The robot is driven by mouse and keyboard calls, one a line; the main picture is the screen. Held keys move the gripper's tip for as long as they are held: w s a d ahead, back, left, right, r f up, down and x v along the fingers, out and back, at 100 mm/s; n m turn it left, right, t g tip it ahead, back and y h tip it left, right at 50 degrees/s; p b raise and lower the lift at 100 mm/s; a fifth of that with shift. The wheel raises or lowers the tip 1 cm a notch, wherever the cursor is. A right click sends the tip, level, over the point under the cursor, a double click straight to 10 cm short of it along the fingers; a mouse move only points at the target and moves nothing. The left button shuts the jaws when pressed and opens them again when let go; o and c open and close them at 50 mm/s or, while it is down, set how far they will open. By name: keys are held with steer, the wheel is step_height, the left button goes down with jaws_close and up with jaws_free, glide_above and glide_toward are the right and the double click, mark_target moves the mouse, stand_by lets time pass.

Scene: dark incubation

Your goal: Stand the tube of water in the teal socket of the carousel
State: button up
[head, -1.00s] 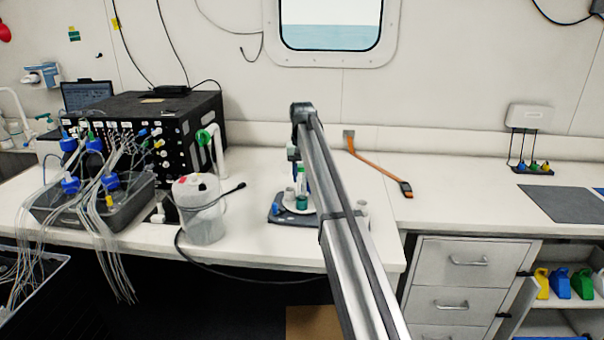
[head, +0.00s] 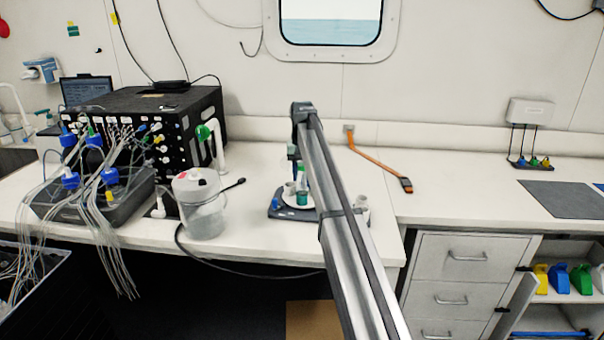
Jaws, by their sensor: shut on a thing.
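The carousel (head: 277,212) stands on the bench, a dark base with a pale round top and several small sockets. Its teal socket (head: 302,198) faces the front. My gripper (head: 293,165) is small and partly hidden by my own arm, just above the carousel. It is shut on a slim tube with green on it, taken as the tube of water (head: 302,174), which looks upright above or at the teal socket. I cannot tell whether its lower end is inside the socket. My arm hides the carousel's right side.
A white-lidded clear jug (head: 203,213) with a black cable stands left of the carousel. Further left are a black instrument box (head: 170,125) and a grey tray (head: 125,207) with tubing. An orange strap (head: 372,162) lies to the right. The bench beyond it is mostly clear.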

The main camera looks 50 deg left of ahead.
mark_target(302, 164)
steer(key=shift+f, duration=1.4)
stand_by(0.6)
steer(key=o, duration=1.1)
steer(key=shift+c, duration=0.9)
steer(key=shift+o, duration=0.3)
steer(key=shift+r, duration=0.1)
steer(key=shift+r, duration=2.95)
